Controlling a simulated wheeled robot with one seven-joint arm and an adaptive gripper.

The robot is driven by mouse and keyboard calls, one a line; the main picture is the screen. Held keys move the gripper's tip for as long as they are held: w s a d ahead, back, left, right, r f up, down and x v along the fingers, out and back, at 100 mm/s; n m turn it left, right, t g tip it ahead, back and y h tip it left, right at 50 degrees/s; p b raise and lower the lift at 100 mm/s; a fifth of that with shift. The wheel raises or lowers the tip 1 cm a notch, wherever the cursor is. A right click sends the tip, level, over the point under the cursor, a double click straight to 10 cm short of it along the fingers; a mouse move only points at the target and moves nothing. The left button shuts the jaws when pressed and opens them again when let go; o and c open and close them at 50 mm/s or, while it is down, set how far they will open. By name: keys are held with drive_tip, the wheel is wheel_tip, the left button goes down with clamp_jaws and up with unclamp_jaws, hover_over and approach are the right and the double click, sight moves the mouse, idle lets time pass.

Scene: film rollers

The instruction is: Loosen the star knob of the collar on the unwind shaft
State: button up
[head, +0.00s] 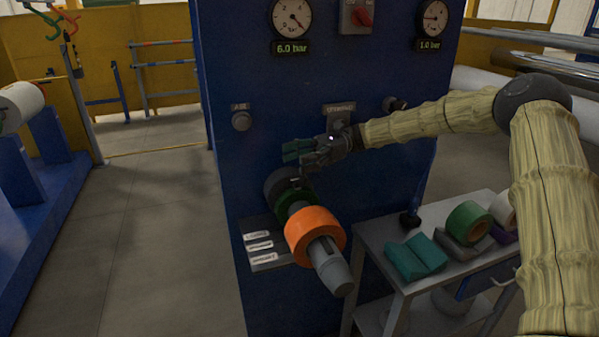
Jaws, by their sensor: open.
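The unwind shaft (331,270) is a grey shaft sticking out of the blue machine panel toward me. It carries a thick orange ring or roll (302,236). Behind that, a dark green ring (284,200) and a dark round part (272,185) sit close to the panel. I cannot tell surely which of these is the collar. A small dark piece (296,182) on top of the rear parts may be the star knob; it is too small to be sure. My gripper (291,151) is open and empty, above the rear parts, fingers pointing left, apart from the shaft.
The blue panel (235,60) carries gauges and a red switch (362,17). A grey cart (366,240) at right holds teal pads (413,257) and a green roll (468,223). A label plate (262,246) juts out left of the shaft. Floor at left (150,230) is clear.

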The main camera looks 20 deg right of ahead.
drive_tip(key=shift+r, duration=1.5)
